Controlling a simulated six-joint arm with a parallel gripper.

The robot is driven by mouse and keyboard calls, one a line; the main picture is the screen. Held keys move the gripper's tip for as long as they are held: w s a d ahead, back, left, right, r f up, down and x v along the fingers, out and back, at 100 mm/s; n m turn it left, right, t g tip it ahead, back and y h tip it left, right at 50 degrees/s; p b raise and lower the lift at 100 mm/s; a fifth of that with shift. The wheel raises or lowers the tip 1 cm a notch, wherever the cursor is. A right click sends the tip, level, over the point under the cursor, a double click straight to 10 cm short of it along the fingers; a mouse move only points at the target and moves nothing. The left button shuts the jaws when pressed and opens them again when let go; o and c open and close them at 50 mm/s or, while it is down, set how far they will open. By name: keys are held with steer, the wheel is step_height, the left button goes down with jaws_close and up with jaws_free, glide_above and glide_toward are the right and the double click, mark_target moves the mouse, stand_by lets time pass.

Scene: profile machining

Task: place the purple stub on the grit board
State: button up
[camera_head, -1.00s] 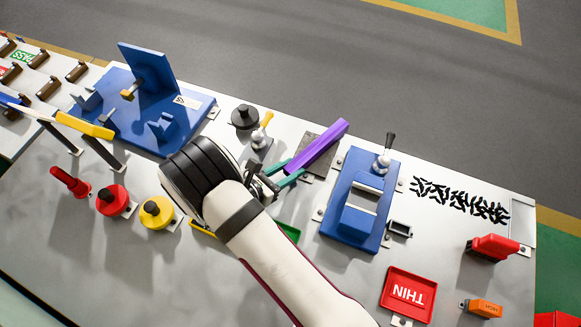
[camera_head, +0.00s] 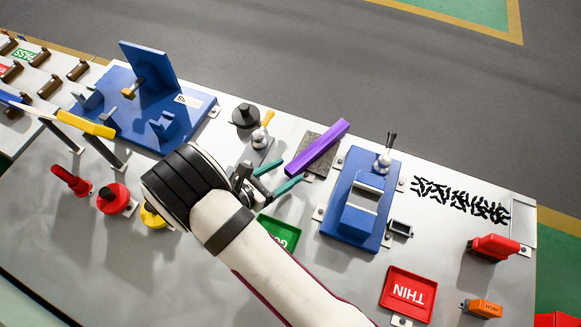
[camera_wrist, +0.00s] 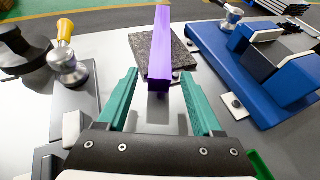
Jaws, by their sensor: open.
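The purple stub (camera_head: 318,147) is a long square bar. It lies across the dark, rough grit board (camera_head: 318,169), with its near end past the board's edge. In the wrist view the stub (camera_wrist: 160,55) points away from me, and the grit board (camera_wrist: 183,58) shows on both sides of it.
A blue fixture with a lever (camera_head: 358,205) stands right of the board. A clamp with a yellow handle (camera_head: 263,130) and a black round knob (camera_head: 245,116) stand to its left. A green tray (camera_head: 279,232) and a red THIN tray (camera_head: 408,293) lie nearer.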

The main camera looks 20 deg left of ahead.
steer(key=v, duration=0.9)
steer(key=shift+s, duration=0.1)
steer(key=w+d+r+m+g+h, duration=0.2)
steer(key=d+r+m+g, duration=0.25)
steer(key=d+m, duration=0.35)
steer(key=w+d+r+m+g+h, duration=0.1)
steer(key=d+r+m+g+h, duration=0.1)
steer(key=d+r+m+g, duration=0.5)
steer(key=s+d+r+m+y, duration=0.2)
steer(key=s+d+m+y, duration=0.3)
steer(key=m, duration=0.6)
steer(key=s+d+r+m+g+y, duration=0.1)
steer(key=s+d+r+m+y, duration=0.2)
steer(key=s+d+m+y, duration=0.3)
steer(key=s+m, duration=0.2)
steer(key=m, duration=0.3)
steer(key=shift+d, duration=0.15)
